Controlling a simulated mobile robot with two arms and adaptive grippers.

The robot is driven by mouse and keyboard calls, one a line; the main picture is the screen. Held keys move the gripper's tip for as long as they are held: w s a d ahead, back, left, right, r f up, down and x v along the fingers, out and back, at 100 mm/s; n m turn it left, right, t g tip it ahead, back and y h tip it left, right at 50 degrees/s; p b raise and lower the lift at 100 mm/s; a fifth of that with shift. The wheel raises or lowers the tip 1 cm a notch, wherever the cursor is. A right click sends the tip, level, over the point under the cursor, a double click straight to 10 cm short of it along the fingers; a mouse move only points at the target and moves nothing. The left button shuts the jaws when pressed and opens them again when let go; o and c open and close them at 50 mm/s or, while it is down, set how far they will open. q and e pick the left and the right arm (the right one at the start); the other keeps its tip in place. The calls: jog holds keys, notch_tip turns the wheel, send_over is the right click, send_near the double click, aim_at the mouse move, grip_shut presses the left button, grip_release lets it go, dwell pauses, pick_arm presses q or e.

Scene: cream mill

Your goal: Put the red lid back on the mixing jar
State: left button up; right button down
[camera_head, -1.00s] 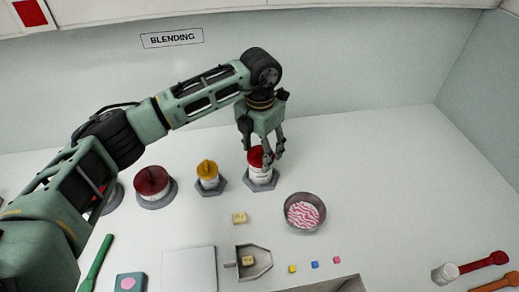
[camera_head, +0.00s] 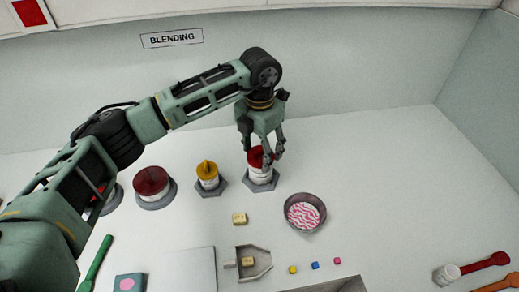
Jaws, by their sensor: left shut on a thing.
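A white mixing jar (camera_head: 258,177) stands on a grey hexagonal base at the back middle of the table. The red lid (camera_head: 255,159) is at the top of the jar. My left gripper (camera_head: 267,158) reaches down from above and is shut on the red lid. Its fingers hide part of the lid, so I cannot tell whether the lid is fully seated. My right gripper is not in view.
A yellow-lidded jar (camera_head: 207,175) and a wider red-topped jar (camera_head: 152,184) stand to the left. A grey bowl (camera_head: 318,225) with pink-striped contents is in front right. A scoop (camera_head: 240,274), small cubes and a green tool (camera_head: 97,262) lie nearer.

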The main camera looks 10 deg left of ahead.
pick_arm(q)
jog(key=shift+f+b, duration=0.55)
jog(key=shift+b, duration=0.4)
dwell(1.2)
dwell(0.4)
jog(key=o, duration=0.9)
jog(key=o, duration=0.5)
jog(key=shift+r, duration=0.15)
jog(key=shift+r+p, duration=1.05)
jog(key=shift+r, duration=1.05)
jog(key=shift+c, duration=0.3)
